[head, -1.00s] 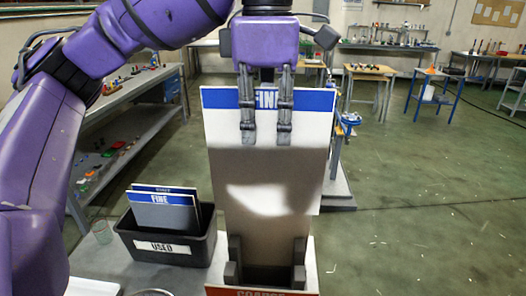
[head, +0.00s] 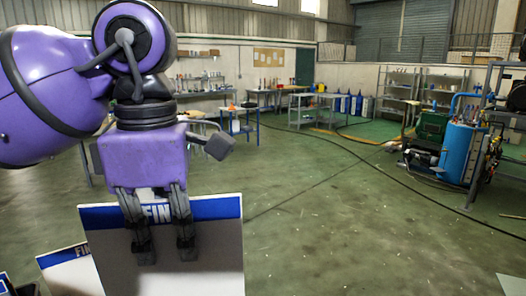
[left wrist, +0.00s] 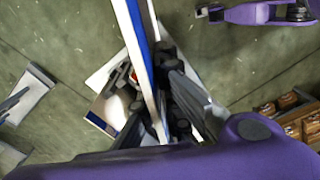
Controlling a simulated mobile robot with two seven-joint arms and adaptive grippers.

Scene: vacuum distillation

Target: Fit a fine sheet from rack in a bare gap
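My left gripper (head: 165,253) is shut on a fine sheet (head: 210,262), a white panel with a blue top band reading "FIN" in part. The fingers lie over its band, and it hangs upright in the head view, its lower end cut off. In the left wrist view the held sheet (left wrist: 141,55) is seen edge-on between the fingers. A second sheet with a blue "FIN" band (head: 68,272) shows lower left, partly behind the held one. The rack and any bare gap are not clear in the head view.
Open green floor (head: 350,220) lies to the right of the sheet. A blue tank (head: 457,150) and a pump frame stand far right. Work tables (head: 325,107) stand at the back. Wooden boxes (left wrist: 285,115) show at right in the left wrist view.

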